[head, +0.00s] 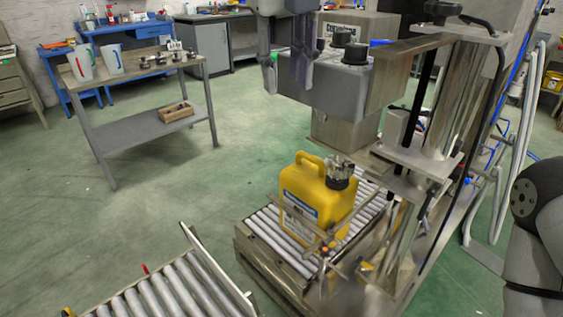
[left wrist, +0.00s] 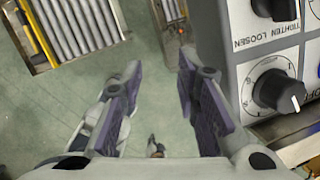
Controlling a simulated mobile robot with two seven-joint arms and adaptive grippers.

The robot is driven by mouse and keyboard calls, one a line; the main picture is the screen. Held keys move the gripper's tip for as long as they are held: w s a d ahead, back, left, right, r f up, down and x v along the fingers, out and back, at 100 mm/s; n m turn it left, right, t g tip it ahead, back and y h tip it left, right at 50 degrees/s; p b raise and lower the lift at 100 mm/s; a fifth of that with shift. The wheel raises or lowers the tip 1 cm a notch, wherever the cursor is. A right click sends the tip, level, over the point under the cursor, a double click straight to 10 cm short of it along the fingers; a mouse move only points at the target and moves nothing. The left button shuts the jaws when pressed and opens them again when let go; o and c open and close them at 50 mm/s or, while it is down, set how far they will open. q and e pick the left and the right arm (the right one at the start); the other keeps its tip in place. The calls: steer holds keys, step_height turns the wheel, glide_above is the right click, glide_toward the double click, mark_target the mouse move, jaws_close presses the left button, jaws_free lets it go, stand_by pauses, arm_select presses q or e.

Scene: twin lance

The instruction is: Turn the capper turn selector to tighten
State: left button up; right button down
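The capper turn selector is a black knob (left wrist: 275,8), cut off by the top edge of the left wrist view. Its panel labels TIGHTEN and LOOSEN appear upside down; its setting is hard to read. It sits on a grey control box (head: 345,90). In the head view the box carries two black knobs; I cannot tell surely which is the selector. My left gripper (head: 287,78) is open and empty beside the box, to its left. In the left wrist view its fingers (left wrist: 158,100) are apart with floor between them, clear of the knobs. My right gripper is out of view.
A dial knob (left wrist: 280,92) with a white pointer is beside the selector. A yellow jug (head: 315,195) stands on a roller conveyor (head: 275,235) under the capper. A grey table (head: 145,75) with pitchers is at the left. The floor between is clear.

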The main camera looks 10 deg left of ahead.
arm_select(q)
steer(key=s+f+n+g+h, duration=0.1)
steer(key=s+f+n, duration=0.1)
steer(key=f, duration=0.9)
steer(key=s+d+f+n+g+h, duration=0.1)
steer(key=s+f+n, duration=0.2)
steer(key=f, duration=0.8)
steer(key=s+f+n+g+h, duration=0.1)
steer(key=s+f+n, duration=0.1)
steer(key=f+n, duration=0.4)
step_height(320, 180, down, 6)
steer(key=shift+s+d+r+g, duration=0.1)
steer(key=shift+s+d+g, duration=0.15)
steer(key=shift+d+g, duration=0.05)
